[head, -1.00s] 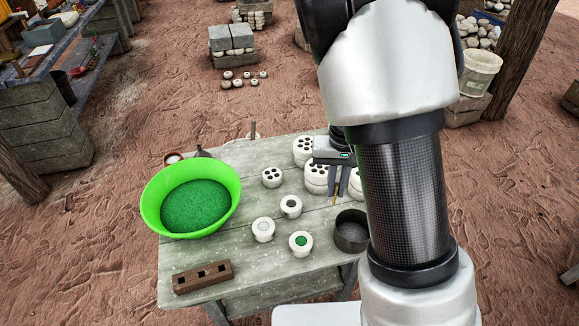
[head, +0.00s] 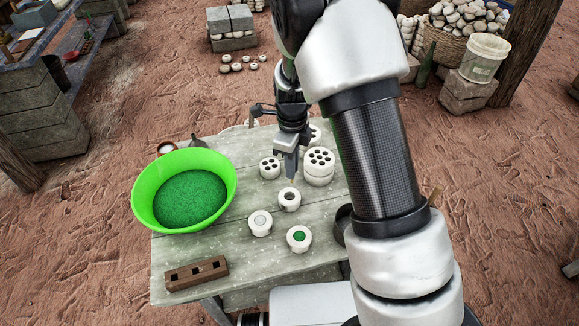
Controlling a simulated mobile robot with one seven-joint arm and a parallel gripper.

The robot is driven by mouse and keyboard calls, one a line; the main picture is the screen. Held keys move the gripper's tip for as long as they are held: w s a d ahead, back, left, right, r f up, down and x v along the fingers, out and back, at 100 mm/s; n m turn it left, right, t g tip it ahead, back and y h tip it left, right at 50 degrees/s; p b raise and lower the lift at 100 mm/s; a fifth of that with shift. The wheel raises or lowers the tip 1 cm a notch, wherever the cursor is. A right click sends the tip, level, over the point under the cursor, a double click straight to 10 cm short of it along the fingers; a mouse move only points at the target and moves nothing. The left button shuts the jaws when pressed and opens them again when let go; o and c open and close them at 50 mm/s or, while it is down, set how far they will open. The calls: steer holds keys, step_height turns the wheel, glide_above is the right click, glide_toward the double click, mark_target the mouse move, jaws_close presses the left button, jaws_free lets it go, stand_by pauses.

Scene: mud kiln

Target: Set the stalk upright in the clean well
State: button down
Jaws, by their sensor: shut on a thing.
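My gripper (head: 291,173) points down over the back middle of the table, shut on the stalk. The stalk is thin and barely shows below the fingertips. Just below is a small white cup with a dark brownish well (head: 289,199); I cannot tell if the stalk's tip is above or inside it. A second white cup with a pale grey well (head: 260,222) stands to the front left. A third white cup holds green stuff (head: 299,237) at the front right.
A green basin (head: 143,205) of green grains stands at the table's left. White pieces with several holes (head: 319,162) stand behind the cups. A brown block with square holes (head: 196,274) lies front left. My arm partly hides a dark bowl (head: 342,222) at the right.

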steer(key=shift+w+a+f+m, duration=0.15)
steer(key=shift+a+f+m, duration=0.15)
steer(key=shift+m, duration=0.4)
steer(key=shift+f+b, duration=3)
steer(key=shift+f, duration=1.2)
steer(key=shift+f, duration=0.5)
steer(key=c, duration=1.7)
jaws_free()
steer(key=shift+o, duration=0.7)
steer(key=shift+r, duration=0.15)
steer(key=shift+r+p, duration=2.95)
steer(key=shift+r, duration=0.45)
